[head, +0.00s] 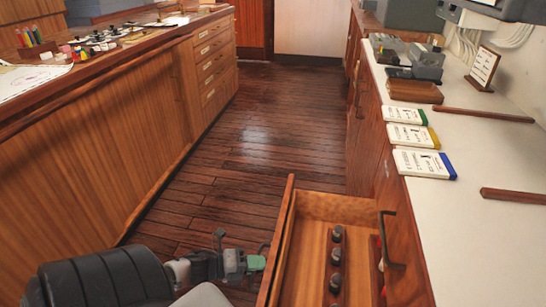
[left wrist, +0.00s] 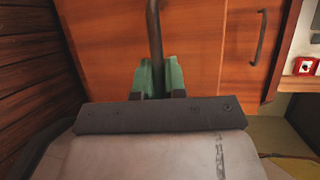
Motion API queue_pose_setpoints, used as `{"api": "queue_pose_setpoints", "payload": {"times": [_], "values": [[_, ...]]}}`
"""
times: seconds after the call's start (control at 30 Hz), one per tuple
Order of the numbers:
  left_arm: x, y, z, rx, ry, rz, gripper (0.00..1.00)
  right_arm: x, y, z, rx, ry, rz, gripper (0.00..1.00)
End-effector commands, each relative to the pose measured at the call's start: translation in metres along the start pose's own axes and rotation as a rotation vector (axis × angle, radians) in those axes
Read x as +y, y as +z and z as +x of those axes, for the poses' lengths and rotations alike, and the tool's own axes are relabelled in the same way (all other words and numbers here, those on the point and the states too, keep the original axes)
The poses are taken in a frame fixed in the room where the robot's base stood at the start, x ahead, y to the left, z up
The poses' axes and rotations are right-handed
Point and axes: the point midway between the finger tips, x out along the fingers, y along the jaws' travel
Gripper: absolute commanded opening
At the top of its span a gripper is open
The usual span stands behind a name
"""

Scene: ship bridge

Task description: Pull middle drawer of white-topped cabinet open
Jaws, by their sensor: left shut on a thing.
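The white-topped cabinet (head: 465,185) stands on the right in the head view. One of its wooden drawers (head: 316,207) is pulled out into the aisle, with dark-capped cylinders and something red inside. I cannot tell its place in the stack. My left gripper (head: 258,262) is at the outer side of its front panel. In the left wrist view its green fingers are shut on a dark bar handle (left wrist: 153,30) on the wooden front (left wrist: 100,40). The fingers hide the handle's lower part. My right gripper is not in view.
Another dark handle (head: 388,240) is on the cabinet face beside the open drawer. Booklets (head: 424,163) lie on the white top. A wooden counter with drawers (head: 213,65) lines the left. The aisle floor (head: 250,130) is clear.

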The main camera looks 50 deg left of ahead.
Motion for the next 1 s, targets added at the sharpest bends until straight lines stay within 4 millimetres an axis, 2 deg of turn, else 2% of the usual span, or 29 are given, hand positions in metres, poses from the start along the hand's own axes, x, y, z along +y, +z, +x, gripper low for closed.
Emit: {"api": "queue_pose_setpoints", "payload": {"times": [0.1, 0.3, 0.77, 0.8, 0.83, 1.0], "values": [[0.004, 0.004, -0.012, 0.0, 0.004, -0.001, 0.0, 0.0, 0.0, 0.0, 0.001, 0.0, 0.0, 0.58], [0.005, 0.008, -0.021, 0.0, 0.002, -0.002, 0.0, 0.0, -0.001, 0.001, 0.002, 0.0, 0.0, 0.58], [0.006, 0.009, -0.024, -0.001, 0.002, -0.002, 0.0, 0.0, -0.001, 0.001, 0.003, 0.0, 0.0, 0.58], [0.006, 0.009, -0.024, -0.001, 0.002, -0.002, 0.16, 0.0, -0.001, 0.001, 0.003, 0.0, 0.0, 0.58], [0.006, 0.009, -0.024, -0.001, 0.002, -0.001, 0.21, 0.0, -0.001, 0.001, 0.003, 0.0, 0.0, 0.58], [0.006, 0.009, -0.023, -0.001, 0.001, -0.001, 0.22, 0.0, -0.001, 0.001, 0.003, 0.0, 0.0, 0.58]]}}
